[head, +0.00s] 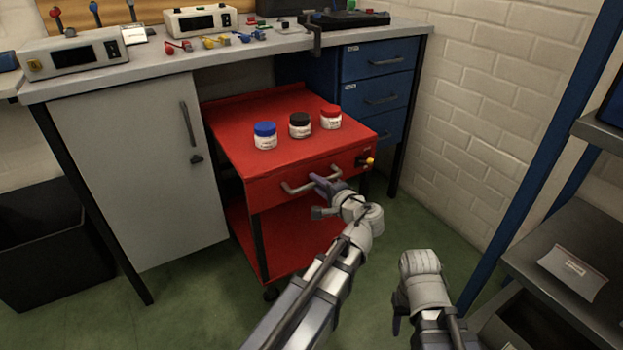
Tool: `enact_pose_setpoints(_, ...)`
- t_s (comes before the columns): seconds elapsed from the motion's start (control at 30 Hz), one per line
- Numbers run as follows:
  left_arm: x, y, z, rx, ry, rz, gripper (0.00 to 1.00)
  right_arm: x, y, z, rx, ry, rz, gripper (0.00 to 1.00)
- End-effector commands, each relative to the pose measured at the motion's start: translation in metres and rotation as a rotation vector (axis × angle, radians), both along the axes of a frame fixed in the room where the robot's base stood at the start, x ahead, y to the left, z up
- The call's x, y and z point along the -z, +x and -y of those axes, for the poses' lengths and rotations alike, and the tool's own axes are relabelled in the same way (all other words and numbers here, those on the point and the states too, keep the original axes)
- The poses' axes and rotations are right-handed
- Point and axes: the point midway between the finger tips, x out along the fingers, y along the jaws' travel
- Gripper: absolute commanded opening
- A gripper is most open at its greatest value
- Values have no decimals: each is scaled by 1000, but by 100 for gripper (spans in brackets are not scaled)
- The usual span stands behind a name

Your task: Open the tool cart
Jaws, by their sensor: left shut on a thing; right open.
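The red tool cart (222,133) stands under the workbench, with its front towards me. Its top drawer front carries a grey bar handle (296,187). My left gripper (322,186) is shut on the handle, near its middle. The gripper covers part of the handle and drawer front. I see no clear gap around the drawer front. A yellow and red knob (367,162) sits at the front's right end. My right gripper (398,318) is low at the right, apart from the cart, open and empty; its fingers are mostly hidden.
Blue-lidded (265,136), black-lidded (300,125) and red-lidded (331,117) jars stand on the cart top. A grey cabinet (140,170) is left of the cart, blue drawers (378,68) behind right. A shelf rack (560,240) stands at right. Green floor is clear in front.

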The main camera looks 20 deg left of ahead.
Motion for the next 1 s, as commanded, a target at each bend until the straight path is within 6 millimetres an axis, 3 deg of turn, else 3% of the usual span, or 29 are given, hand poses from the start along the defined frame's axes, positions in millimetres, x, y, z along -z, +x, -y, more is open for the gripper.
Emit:
enact_pose_setpoints(0.47, 0, -3, 4, 0, -1, -1, 0, 0, 0, 0, 0, 0, 0, 50)
enact_pose_setpoints(0.5, 0, -3, 4, -1, -1, -1, 23, 0, 0, 0, 0, 0, 0, 50)
enact_pose_setpoints(0.73, 0, -3, 4, 0, -1, -1, 49, 0, 0, 0, 0, 0, 0, 50)
enact_pose_setpoints(1.0, 0, -3, 4, 0, 0, 0, 49, 0, 0, 0, 0, 0, 0, 50)
